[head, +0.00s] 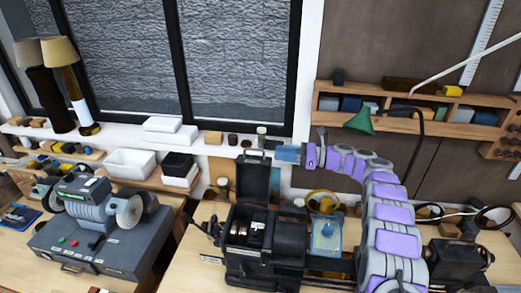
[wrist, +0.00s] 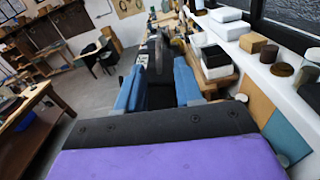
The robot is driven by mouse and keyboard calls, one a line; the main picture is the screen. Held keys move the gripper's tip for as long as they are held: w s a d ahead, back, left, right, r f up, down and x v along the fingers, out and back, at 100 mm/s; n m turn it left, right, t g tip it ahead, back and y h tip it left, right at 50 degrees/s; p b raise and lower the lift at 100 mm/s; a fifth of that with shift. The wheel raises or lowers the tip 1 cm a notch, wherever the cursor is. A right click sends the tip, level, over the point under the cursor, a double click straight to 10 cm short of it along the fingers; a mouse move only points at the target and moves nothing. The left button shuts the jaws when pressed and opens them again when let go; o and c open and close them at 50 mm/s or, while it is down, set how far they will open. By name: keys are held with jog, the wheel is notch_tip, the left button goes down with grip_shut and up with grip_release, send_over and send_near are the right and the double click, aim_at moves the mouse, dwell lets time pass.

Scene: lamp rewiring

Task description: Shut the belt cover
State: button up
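The belt cover (head: 255,180) is a black box-like lid standing upright, raised above the dark lathe headstock (head: 262,240) on the bench. The headstock is open below it, with pulleys (head: 246,232) showing inside. My gripper (head: 282,153) has blue fingers and is just right of the cover's top edge, at about its height. In the wrist view my gripper (wrist: 158,85) has its two blue fingers apart. A dark upright shape, likely the cover, shows between or just beyond them. I cannot tell whether they touch it.
A grinder (head: 100,215) stands at the left. White trays (head: 132,163) and small items line the sill and shelf. A green lamp shade (head: 360,121) hangs near my arm. A wall rack (head: 420,108) is at right. A blue-yellow item (head: 326,235) stands right of the headstock.

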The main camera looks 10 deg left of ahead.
jog(key=a+p, duration=0.1)
jog(key=a, duration=0.7)
jog(key=shift+w+a, duration=0.15)
jog(key=shift+c, duration=0.5)
grip_shut()
jog(key=shift+r, duration=0.1)
